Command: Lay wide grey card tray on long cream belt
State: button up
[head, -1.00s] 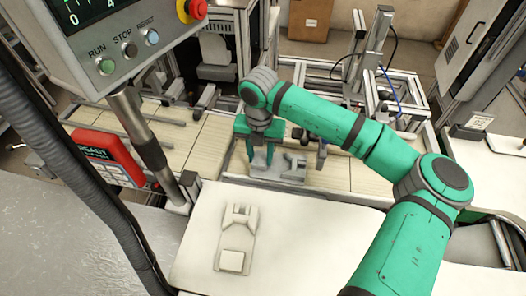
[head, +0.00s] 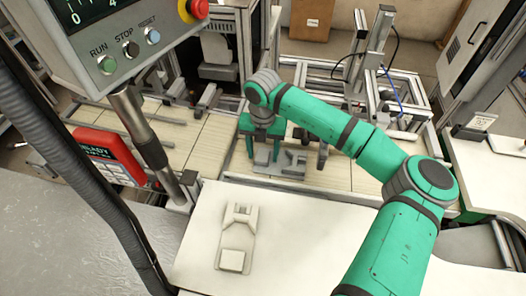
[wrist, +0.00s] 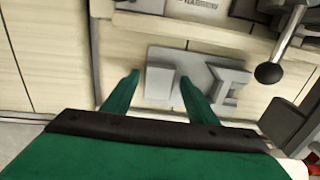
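The wide grey card tray (head: 290,163) rests on the long cream belt (head: 335,172) behind the white table. In the wrist view the tray (wrist: 215,62) lies on the cream belt surface (wrist: 50,50), with raised shapes on it. My gripper (head: 264,140) is over the tray's left part in the head view. In the wrist view its two green fingers (wrist: 159,78) stand well apart and hold nothing. The left fingertip is just past the tray's left end and the right one overlaps the tray. Whether either fingertip touches it is unclear.
A pale shaped piece with a small block (head: 236,240) lies on the white table (head: 310,225). A dark ball-ended lever (wrist: 270,72) is close to the tray's right. A control panel (head: 120,45) and a red device (head: 108,155) stand at left. Metal framing rises behind the belt.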

notch_tip(320, 180, up, 12)
jog(key=shift+r, duration=0.15)
dwell(0.6)
dwell(0.3)
